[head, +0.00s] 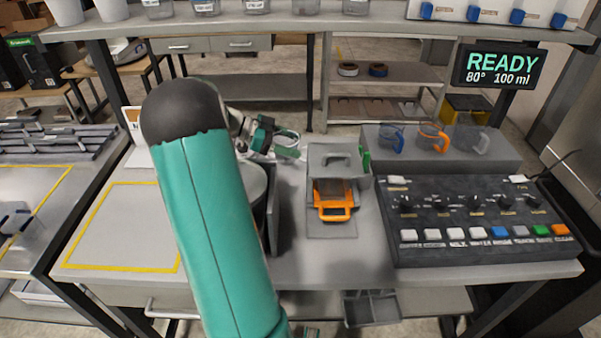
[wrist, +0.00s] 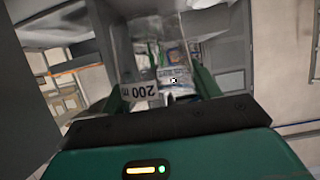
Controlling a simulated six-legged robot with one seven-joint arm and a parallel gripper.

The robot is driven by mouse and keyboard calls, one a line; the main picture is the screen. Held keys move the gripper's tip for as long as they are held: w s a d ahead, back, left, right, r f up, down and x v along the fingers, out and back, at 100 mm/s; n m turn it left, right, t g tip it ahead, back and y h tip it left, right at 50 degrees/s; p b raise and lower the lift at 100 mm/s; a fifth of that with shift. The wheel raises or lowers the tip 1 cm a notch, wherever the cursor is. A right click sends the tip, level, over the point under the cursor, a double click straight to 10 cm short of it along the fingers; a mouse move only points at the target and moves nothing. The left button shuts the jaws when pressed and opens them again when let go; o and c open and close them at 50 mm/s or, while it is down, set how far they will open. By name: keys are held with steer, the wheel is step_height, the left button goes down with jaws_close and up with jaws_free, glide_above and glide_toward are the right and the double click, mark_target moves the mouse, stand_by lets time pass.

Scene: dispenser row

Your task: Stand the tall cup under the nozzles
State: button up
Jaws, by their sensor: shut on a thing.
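My gripper (wrist: 160,91) is shut on a clear cup (wrist: 146,58) with a white label reading "200 m", inverted in the wrist view. The cup sits between its two green fingers. In the head view my gripper (head: 266,138) is beyond my raised forearm, above the back of the bench, left of the grey unit with the orange drawer. The cup's outline is hard to make out there. I cannot pick out the nozzles for certain; my arm hides much of the area around a grey round body (head: 255,182) and a dark upright panel (head: 281,215).
A grey unit (head: 336,160) with an orange-handled drawer (head: 335,213) stands mid-bench. Right are a button panel (head: 480,215) and a raised ledge (head: 380,160) with several clear cups. A display (head: 499,68) reads READY, 80°, 100 ml. A yellow-outlined area (head: 120,225) is clear at left.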

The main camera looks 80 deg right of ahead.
mark_target(290, 162)
step_height(290, 162, down, 7)
stand_by(0.3)
steer(key=shift+f, duration=0.1)
steer(key=o, duration=1)
steer(key=shift+c, duration=0.2)
steer(key=shift+w+r, duration=0.2)
steer(key=v, duration=1.1)
steer(key=shift+w, duration=0.3)
steer(key=shift+a+r, duration=0.1)
steer(key=shift+r, duration=0.05)
